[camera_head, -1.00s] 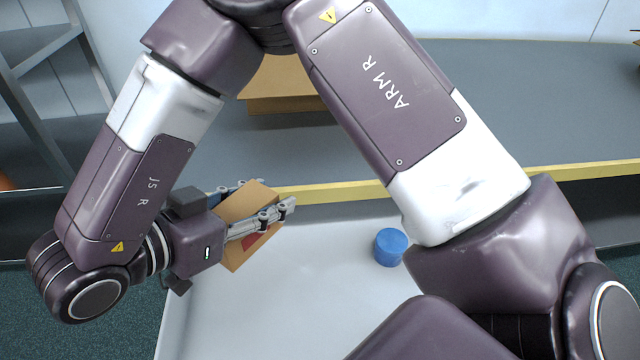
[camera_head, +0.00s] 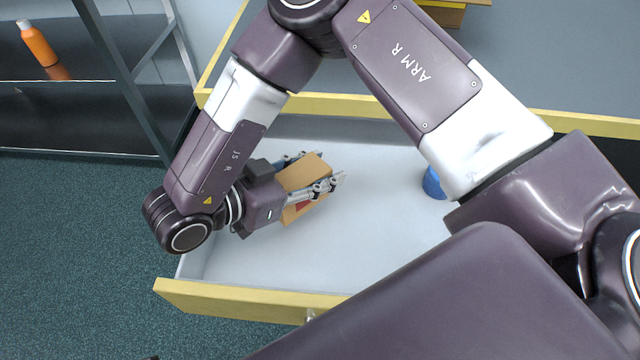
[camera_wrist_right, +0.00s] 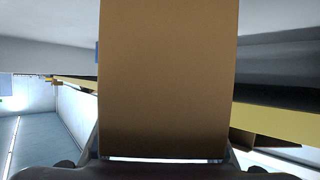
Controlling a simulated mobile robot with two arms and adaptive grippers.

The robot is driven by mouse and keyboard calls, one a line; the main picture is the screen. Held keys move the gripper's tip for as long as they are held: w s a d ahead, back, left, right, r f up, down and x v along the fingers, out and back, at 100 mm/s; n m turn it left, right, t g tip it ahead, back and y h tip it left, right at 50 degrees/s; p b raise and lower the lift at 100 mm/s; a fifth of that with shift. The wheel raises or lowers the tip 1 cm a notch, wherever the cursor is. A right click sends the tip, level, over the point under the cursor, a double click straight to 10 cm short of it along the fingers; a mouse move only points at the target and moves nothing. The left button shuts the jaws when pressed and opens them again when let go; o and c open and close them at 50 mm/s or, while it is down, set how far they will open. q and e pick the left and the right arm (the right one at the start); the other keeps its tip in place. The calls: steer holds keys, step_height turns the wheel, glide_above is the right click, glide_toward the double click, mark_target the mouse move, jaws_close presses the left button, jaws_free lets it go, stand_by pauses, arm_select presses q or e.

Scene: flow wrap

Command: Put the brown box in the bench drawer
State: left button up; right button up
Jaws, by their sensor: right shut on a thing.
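The brown box (camera_head: 305,174) is in my right gripper (camera_head: 326,174), which is shut on it. A small red patch shows on the box's lower side. In the head view the box appears over the inside of the open bench drawer (camera_head: 375,240), in its left half; I cannot tell whether it touches the drawer floor. In the right wrist view the brown box (camera_wrist_right: 168,75) fills the middle of the picture between the fingers. The drawer has pale grey inner walls and a yellow front edge. My left gripper is not in view.
A blue round object (camera_head: 433,184) is in the drawer, partly hidden by my right arm. The grey bench top (camera_head: 540,70) with a yellow edge lies behind, with another cardboard box (camera_head: 445,14) on it. A dark shelf with an orange bottle (camera_head: 38,43) stands at the left.

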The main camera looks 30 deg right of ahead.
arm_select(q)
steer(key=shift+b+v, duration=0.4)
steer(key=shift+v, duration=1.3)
arm_select(e)
steer(key=shift+f, duration=2.05)
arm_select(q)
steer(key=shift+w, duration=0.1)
arm_select(e)
steer(key=shift+f, duration=0.1)
steer(key=o, duration=1.5)
steer(key=shift+c, duration=0.2)
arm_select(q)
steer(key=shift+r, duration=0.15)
arm_select(e)
steer(key=shift+r, duration=0.2)
steer(key=v, duration=0.7)
steer(key=shift+p, duration=0.4)
steer(key=shift+s+a, duration=0.1)
steer(key=shift+a, duration=0.1)
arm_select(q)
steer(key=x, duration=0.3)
